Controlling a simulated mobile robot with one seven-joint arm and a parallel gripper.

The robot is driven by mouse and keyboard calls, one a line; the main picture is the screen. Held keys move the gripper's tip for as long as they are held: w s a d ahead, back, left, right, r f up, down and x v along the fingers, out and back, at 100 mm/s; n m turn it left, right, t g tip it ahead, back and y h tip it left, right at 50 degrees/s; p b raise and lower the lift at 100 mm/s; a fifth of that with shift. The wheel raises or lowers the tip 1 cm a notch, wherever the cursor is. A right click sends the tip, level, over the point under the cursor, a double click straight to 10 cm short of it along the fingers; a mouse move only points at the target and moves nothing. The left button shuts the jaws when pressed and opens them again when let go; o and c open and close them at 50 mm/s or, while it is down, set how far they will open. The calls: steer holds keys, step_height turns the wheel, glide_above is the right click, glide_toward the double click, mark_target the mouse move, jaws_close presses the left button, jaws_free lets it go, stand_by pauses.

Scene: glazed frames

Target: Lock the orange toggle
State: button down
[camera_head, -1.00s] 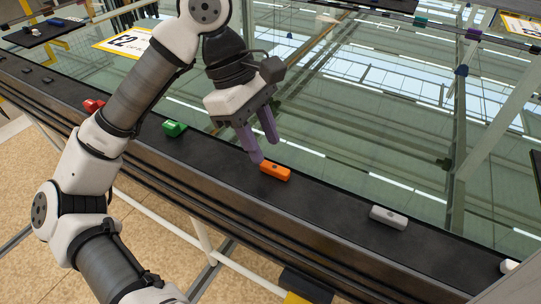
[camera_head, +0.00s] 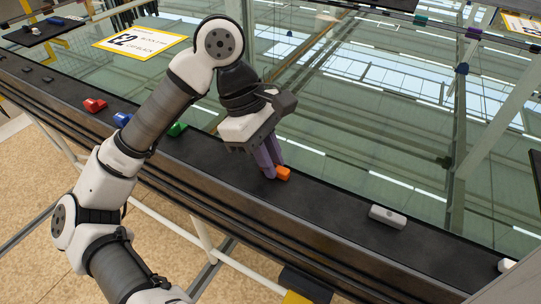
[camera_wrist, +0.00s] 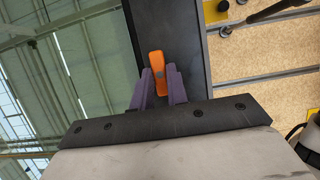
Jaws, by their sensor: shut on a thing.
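The orange toggle (camera_head: 283,173) is a small block on the dark rail in the middle of the head view. My gripper (camera_head: 270,170) is down at its left end, and its purple fingers cover that part. In the wrist view the orange toggle (camera_wrist: 156,62) lies lengthwise between the two purple fingertips of my gripper (camera_wrist: 160,78), with its far end sticking out beyond them. A dark round spot shows on it between the fingers. My gripper is shut on the orange toggle.
A grey-white toggle (camera_head: 388,217) sits on the rail (camera_head: 335,200) to the right. Green (camera_head: 177,129), blue (camera_head: 122,119) and red (camera_head: 95,105) toggles sit to the left, partly near my arm. A glass panel lies behind the rail.

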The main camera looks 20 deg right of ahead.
steer(key=shift+f+n+b, duration=0.1)
steer(key=shift+n+b, duration=0.2)
steer(key=shift+b, duration=0.15)
steer(key=n+b, duration=0.1)
steer(key=n+t+b, duration=0.1)
steer(key=b, duration=0.1)
steer(key=shift+s+a+f+n+h, duration=0.1)
steer(key=shift+f+n+h, duration=0.1)
steer(key=shift+n+h, duration=0.15)
steer(key=n+t+b, duration=0.1)
steer(key=n+b, duration=0.1)
steer(key=n+t+h+b, duration=0.1)
steer(key=n+b, duration=0.2)
steer(key=shift+s+r, duration=0.1)
steer(key=shift+s, duration=0.05)
steer(key=n+b, duration=0.1)
steer(key=n, duration=0.1)
steer(key=n+t+b, duration=0.1)
steer(key=n+b, duration=0.1)
steer(key=n, duration=0.1)
steer(key=shift+s+t, duration=0.15)
steer(key=shift+t, duration=0.15)
steer(key=n+t+b, duration=0.1)
steer(key=n, duration=0.1)
steer(key=n+y+b, duration=0.1)
steer(key=n, duration=0.1)
steer(key=shift+s+r+n+t, duration=0.15)
steer(key=shift+s+n+t, duration=0.05)
steer(key=shift+n+t, duration=0.2)
